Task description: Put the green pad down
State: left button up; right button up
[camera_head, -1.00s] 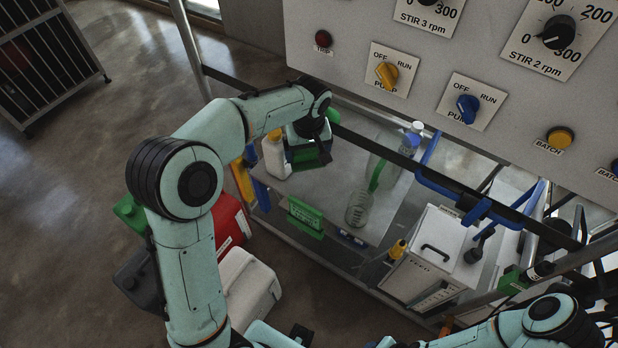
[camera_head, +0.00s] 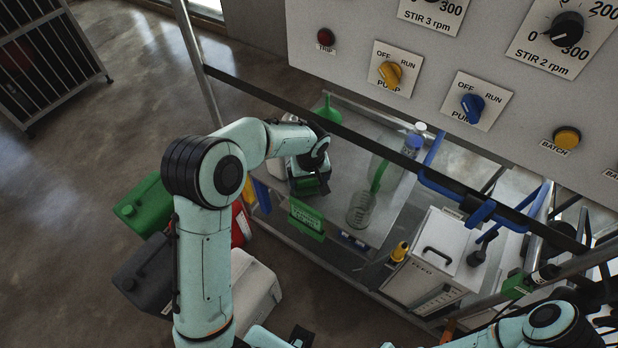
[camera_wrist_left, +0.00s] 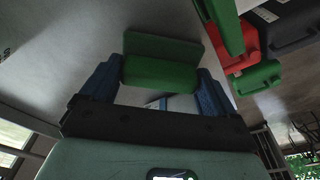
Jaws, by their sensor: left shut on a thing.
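The green pad (camera_wrist_left: 160,74) is a green block with a raised plate, held between the blue fingers of my left gripper (camera_wrist_left: 153,88) in the left wrist view. In the head view my left gripper (camera_head: 309,181) hangs over the left part of the grey bench top (camera_head: 342,155), and only some green of the pad shows under it. I cannot tell whether the pad touches the surface. My right arm comes in at the bottom right; its gripper is not in view.
A green label holder (camera_head: 306,217) stands at the bench's front edge. A green funnel (camera_head: 327,109) is behind the gripper, and a clear flask (camera_head: 360,212) is to the right. A dark rail (camera_head: 270,97) crosses above. Green (camera_head: 143,205) and black (camera_head: 143,275) canisters stand on the left.

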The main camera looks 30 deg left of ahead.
aim_at(310, 190)
pick_arm(q)
jog(key=shift+f, duration=0.2)
jog(key=o, duration=0.7)
jog(key=shift+c, duration=0.2)
notch_tip(310, 190, up, 12)
jog(key=s+d, duration=0.1)
jog(key=shift+s+r, duration=0.15)
jog(key=shift+r, duration=0.05)
jog(key=shift+d, duration=0.1)
